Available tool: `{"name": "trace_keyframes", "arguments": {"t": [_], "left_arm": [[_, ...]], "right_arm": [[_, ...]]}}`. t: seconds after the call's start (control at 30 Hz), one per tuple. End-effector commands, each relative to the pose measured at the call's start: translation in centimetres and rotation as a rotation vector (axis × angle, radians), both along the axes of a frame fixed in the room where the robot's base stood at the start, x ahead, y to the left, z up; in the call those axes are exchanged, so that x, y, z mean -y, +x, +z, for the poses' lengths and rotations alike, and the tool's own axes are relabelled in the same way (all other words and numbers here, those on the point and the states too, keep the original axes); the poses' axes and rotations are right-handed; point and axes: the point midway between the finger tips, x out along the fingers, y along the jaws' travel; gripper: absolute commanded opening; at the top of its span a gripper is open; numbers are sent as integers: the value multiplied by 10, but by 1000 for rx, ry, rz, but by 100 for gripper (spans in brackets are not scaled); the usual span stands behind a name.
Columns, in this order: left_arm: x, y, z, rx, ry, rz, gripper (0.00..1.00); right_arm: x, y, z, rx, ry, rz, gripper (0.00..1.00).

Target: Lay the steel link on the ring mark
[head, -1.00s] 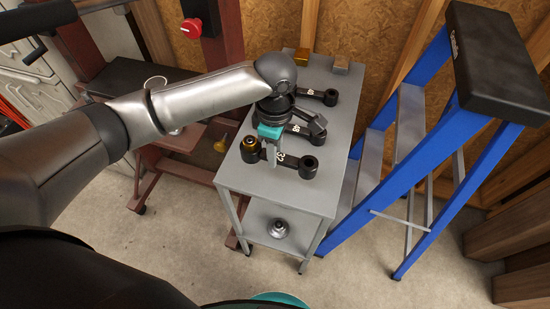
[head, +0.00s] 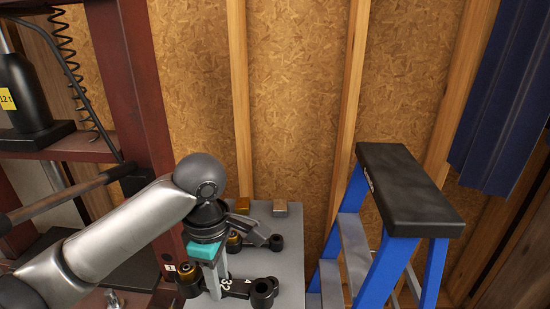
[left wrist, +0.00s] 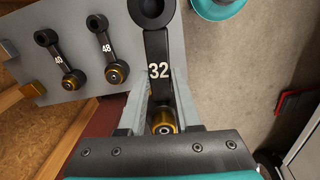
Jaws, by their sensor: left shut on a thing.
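The black link marked 32 (head: 228,286) is held by my left gripper (head: 216,288). It also shows large in the left wrist view (left wrist: 158,48), with its brass-lined end between the fingers (left wrist: 160,108). The link marked 40 (left wrist: 56,54) lies flat farther off. All three links look black; I cannot tell which is called steel. I see no ring mark. My right gripper is not visible.
The grey table (head: 290,262) holds a brass block (head: 243,205) and a grey block (head: 280,208) at the back. A blue stepladder (head: 395,270) stands close on the right. A dark red frame (head: 150,80) stands on the left. A chipboard wall is behind.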

Motion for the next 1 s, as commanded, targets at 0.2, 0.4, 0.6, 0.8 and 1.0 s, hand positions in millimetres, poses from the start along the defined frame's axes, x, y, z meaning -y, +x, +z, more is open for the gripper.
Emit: {"name": "trace_keyframes", "arguments": {"t": [0.2,0.4,0.6,0.8,1.0], "left_arm": [[-9,-7,-10,15,1,-292,0],[-18,-17,-19,19,4,-612,0],[-26,-29,-29,17,8,-930,0],[-34,-41,-37,11,9,-1205,0],[-38,-49,-41,4,7,-1372,0]], "right_arm": [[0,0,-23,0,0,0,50],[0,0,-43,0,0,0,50],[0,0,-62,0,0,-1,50],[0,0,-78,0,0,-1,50],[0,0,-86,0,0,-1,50]]}}
